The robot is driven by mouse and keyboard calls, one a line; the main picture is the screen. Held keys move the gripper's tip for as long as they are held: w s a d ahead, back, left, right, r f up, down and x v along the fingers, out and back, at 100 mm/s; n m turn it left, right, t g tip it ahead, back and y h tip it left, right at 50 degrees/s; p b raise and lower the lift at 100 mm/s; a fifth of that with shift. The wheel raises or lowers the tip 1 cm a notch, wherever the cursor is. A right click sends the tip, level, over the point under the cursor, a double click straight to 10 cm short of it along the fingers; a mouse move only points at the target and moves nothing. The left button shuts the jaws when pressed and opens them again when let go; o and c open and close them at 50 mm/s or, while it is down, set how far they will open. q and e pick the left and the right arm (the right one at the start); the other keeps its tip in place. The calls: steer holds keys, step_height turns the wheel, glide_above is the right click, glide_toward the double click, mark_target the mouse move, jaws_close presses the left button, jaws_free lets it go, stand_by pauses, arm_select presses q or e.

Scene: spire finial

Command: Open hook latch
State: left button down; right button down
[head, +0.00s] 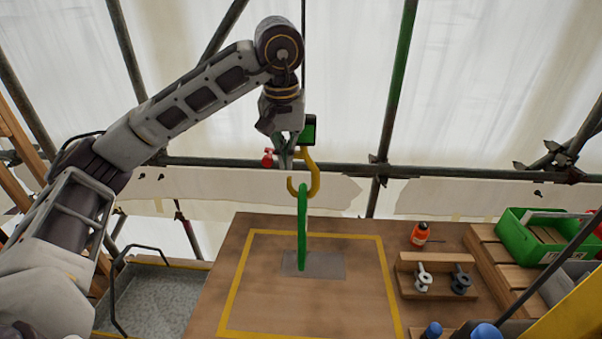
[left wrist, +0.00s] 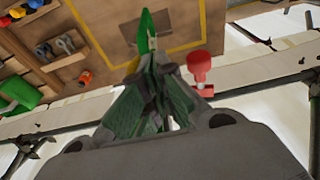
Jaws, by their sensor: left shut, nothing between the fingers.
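A yellow crane hook (head: 315,178) hangs from a green block (head: 309,131) in the middle of the head view. A green sling (head: 303,225) runs from the hook down to a grey plate on the table; it also shows past my fingertips in the left wrist view (left wrist: 147,28). A small red part with a rounded end (head: 268,158), perhaps the latch's lever, is left of the hook; it also shows right of my fingers in the left wrist view (left wrist: 200,68). My left gripper (head: 284,160) is shut and empty, between the red part and the hook. Contact cannot be told.
The wooden table (head: 230,275) has a yellow-taped square around the grey plate (head: 325,264). At right are an orange bottle (head: 420,233), a wooden tray (head: 438,292) with shackles, and a green crate (head: 520,235). Scaffold poles (head: 395,90) stand behind.

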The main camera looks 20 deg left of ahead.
steer(key=shift+r+p, duration=1.75)
steer(key=shift+r, duration=0.05)
stand_by(0.5)
steer(key=shift+s, duration=0.1)
stand_by(0.6)
